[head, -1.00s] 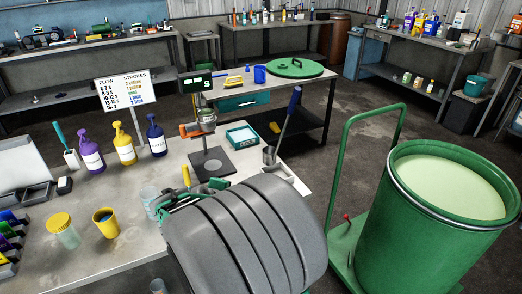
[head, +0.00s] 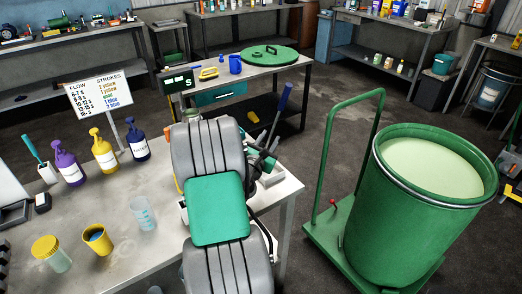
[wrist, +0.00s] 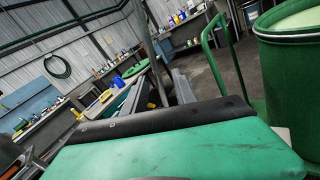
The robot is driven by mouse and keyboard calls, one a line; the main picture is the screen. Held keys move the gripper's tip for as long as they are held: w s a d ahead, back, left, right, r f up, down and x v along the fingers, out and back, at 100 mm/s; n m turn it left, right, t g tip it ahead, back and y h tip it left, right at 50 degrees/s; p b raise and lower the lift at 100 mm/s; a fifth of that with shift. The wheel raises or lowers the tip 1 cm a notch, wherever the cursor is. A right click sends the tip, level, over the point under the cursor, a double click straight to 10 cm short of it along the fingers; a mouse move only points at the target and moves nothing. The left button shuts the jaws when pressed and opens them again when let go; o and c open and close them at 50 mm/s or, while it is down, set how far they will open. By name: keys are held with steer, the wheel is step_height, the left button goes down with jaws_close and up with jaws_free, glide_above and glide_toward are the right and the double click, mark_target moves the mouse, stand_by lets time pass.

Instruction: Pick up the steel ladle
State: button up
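The steel ladle shows by its blue handle (head: 283,98), which leans up and right beyond the right edge of the bench. Its steel cup is hidden behind my arm and gripper in the head view. My gripper (head: 265,146) is dark and partly covered by my grey and green arm. It is close to the lower part of the ladle handle; I cannot tell whether they touch. The fingers are too small and overlapped to read. In the wrist view a green panel with a dark edge fills the lower part, and I cannot make out the ladle clearly.
A green drum (head: 415,215) on a trolley (head: 318,240) stands right. A side table (head: 255,75) holds a green lid (head: 269,54).

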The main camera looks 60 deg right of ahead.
jaws_close()
stand_by(1.4)
